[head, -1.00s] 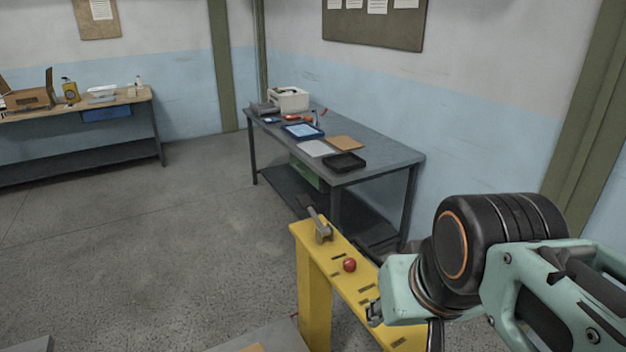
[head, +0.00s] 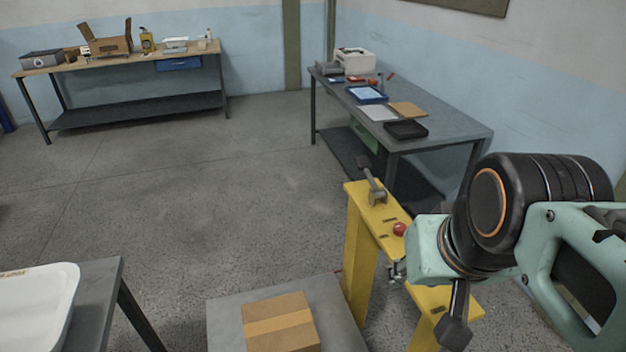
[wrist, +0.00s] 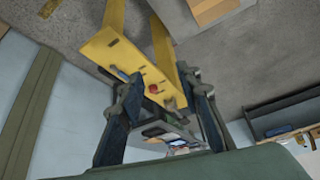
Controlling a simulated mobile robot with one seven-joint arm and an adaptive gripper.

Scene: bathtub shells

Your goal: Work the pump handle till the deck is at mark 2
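A yellow stand (head: 358,205) is at lower right of the head view. A grey lever (head: 372,185) rises from its far end, and a red knob (head: 399,229) sits on its top among dark slots. I cannot tell for certain which part is the pump handle. A low grey platform (head: 228,325), perhaps the deck, bears a cardboard box (head: 280,322); no mark numbers are readable. My gripper (head: 425,298) is over the near part of the stand. In the wrist view its two fingers (wrist: 162,112) are spread, with the red knob (wrist: 153,89) appearing between them; nothing is held.
A grey table (head: 455,130) with trays and papers stands behind the stand. A workbench (head: 140,63) is along the far wall. A nearer table (head: 98,290) with a white basin (head: 38,305) is at lower left. The middle floor is clear.

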